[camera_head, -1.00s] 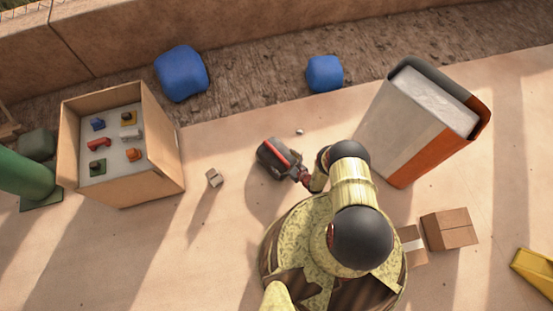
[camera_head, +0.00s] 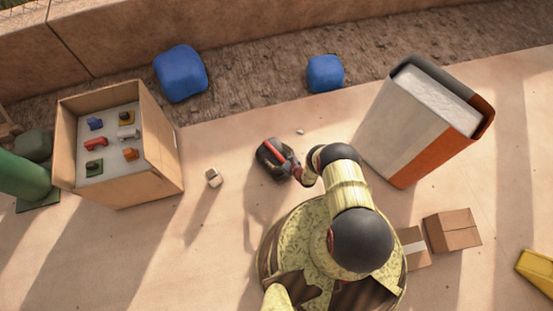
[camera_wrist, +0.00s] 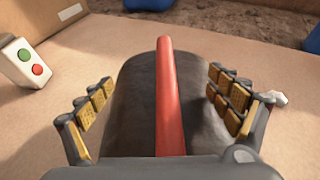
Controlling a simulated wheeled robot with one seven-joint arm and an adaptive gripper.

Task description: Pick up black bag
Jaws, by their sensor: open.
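The black bag (camera_head: 268,160) is a dark rounded bundle with a red strip along it, lying on the sandy floor left of my arm in the head view. In the wrist view the black bag (camera_wrist: 127,98) lies straight ahead, with the red strip running lengthwise over its middle. My gripper (camera_wrist: 165,95) is open, with one padded finger on each side of the bag. The gripper (camera_head: 290,170) is at the bag's right end in the head view. I cannot tell whether the fingers touch it.
A small box with a red and a green button (camera_wrist: 26,62) stands left of the bag. An open cardboard box (camera_head: 160,165) with small coloured blocks is further left. A tall white, orange and grey block (camera_head: 400,130) stands right. Blue lumps (camera_head: 181,73) lie behind.

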